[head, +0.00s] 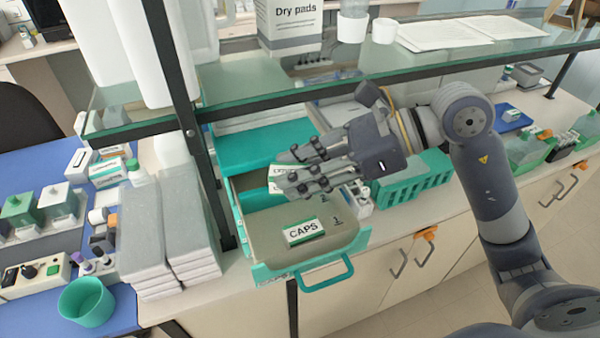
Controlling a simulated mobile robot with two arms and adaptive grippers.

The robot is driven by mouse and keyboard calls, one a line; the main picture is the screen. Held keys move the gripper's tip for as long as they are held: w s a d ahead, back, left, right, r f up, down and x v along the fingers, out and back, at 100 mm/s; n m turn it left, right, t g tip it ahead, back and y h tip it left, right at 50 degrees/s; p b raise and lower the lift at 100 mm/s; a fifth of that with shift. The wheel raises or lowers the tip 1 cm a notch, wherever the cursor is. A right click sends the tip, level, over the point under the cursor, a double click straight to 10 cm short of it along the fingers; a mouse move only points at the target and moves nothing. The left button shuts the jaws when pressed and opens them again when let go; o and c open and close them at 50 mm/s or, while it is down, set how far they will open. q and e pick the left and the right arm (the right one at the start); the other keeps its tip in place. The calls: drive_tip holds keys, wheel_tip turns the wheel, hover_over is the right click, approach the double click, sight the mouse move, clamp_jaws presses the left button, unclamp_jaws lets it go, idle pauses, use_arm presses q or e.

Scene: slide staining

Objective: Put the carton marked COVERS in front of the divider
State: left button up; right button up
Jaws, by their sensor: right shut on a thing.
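An open teal drawer (362,236) has a beige floor with a small white-and-green carton marked CAPS (304,231) lying near its front. My right gripper (283,171) is over the back part of the drawer, shut on a small white-and-green carton (286,171) whose lettering is partly hidden by the fingers; I cannot read it surely as COVERS. Another white label or carton (274,187) shows just below it, partly hidden by the lower finger. My left gripper is not in view.
A glass shelf (420,62) with a black frame runs above the drawer, its black post (185,100) close on the left. Stacked grey-white slabs (150,235) stand left of the drawer. A teal rack (415,180) is to the right. The drawer floor around CAPS is clear.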

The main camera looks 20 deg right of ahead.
drive_tip(key=shift+f, duration=0.95)
drive_tip(key=shift+f, duration=0.1)
drive_tip(key=shift+f+b, duration=0.55)
drive_tip(key=shift+b, duration=0.1)
drive_tip(key=o, duration=1)
drive_tip(key=shift+c, duration=0.2)
drive_tip(key=shift+r, duration=0.1)
